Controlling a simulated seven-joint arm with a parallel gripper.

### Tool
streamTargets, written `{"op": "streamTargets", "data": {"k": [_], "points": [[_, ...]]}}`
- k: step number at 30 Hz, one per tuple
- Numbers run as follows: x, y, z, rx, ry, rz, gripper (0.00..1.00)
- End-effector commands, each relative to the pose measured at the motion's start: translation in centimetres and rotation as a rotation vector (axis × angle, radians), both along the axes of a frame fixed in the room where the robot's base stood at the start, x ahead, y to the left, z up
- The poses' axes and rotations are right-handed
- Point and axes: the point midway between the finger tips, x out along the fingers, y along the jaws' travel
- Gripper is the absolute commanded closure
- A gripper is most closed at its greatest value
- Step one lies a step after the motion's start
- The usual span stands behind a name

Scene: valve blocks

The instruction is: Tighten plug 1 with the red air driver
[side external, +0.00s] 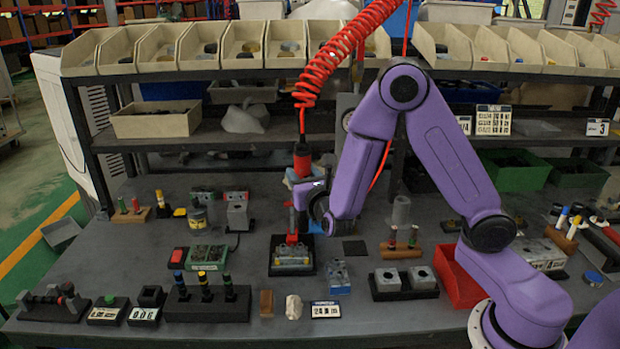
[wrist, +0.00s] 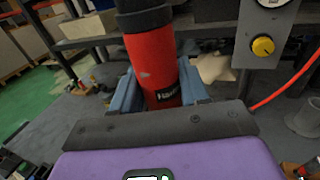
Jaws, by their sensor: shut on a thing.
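The red air driver (side external: 302,160) hangs upright from a red coiled hose (side external: 322,68). My gripper (side external: 301,183) is shut around its body. In the wrist view the red driver body (wrist: 152,68) stands between the blue fingers of my gripper (wrist: 160,92). Below the gripper, a red and dark tool end (side external: 292,222) points down over a grey valve block (side external: 293,254) on a black base. The tip appears at or just above the block's top; contact cannot be told. Plug 1 cannot be made out; the driver's end hides part of the block.
A blue-grey block (side external: 337,276) stands right of the valve block. A black base with two grey blocks (side external: 404,281) and a red bin (side external: 457,277) lie further right. A green board (side external: 207,256) is at left. Shelves with bins (side external: 200,48) stand behind.

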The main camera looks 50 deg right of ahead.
Motion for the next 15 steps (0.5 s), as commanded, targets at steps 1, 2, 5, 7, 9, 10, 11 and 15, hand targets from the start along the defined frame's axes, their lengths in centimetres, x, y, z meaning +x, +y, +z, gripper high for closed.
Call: {"op": "streamTargets", "data": {"k": [1,2,5,7,9,10,11,15], "points": [[0.5,-0.1,0.1,0.0,-0.005,-0.012,1.0],[0.7,-0.1,0.1,0.0,-0.005,-0.018,1.0],[1.3,-0.2,0.0,-0.002,-0.006,-0.035,1.0],[1.6,-0.4,0.0,-0.002,-0.006,-0.043,1.0],[1.7,-0.4,-0.1,-0.002,-0.006,-0.048,1.0],[1.8,-0.4,-0.1,-0.002,-0.006,-0.05,1.0],[1.8,-0.4,-0.1,-0.002,-0.006,-0.05,1.0],[1.8,-0.4,-0.1,-0.002,-0.006,-0.051,1.0]]}}
